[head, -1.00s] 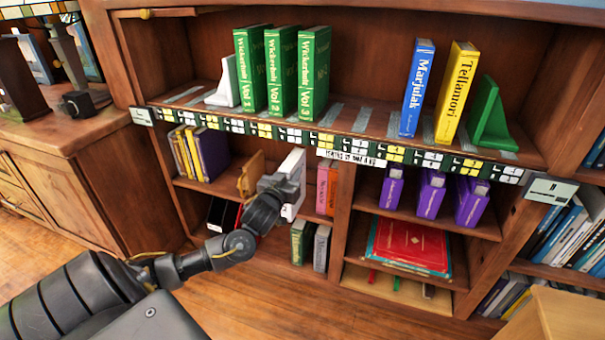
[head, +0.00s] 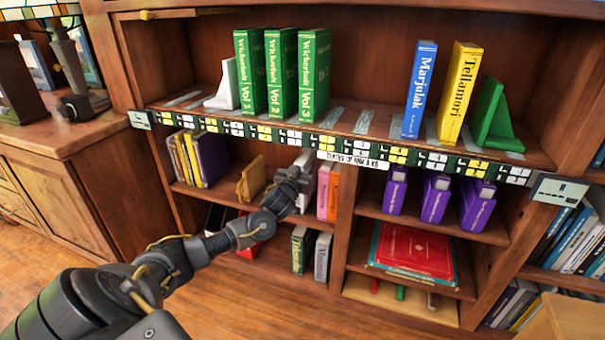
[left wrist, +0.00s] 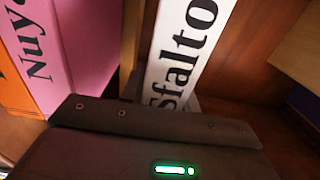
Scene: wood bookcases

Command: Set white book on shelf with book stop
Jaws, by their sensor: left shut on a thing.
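A white book (head: 305,161) with black lettering is in my left gripper (head: 298,182), at the middle-left compartment. In the head view the gripper hides much of it. In the left wrist view the white book (left wrist: 184,50) shows its spine, with letters like "Sfalto", above the dark gripper body. The gripper is shut on it. A wooden book stop (head: 251,181) stands on that shelf, left of the book. Whether the book rests on the shelf board is hidden. My right gripper is not in view.
Pink and orange books (head: 333,190) stand just right of the white book; a pink book (left wrist: 85,45) also shows in the left wrist view. Yellow and purple books (head: 209,158) stand at the shelf's left. White (head: 227,86) and green (head: 491,112) book stops are on the upper shelf.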

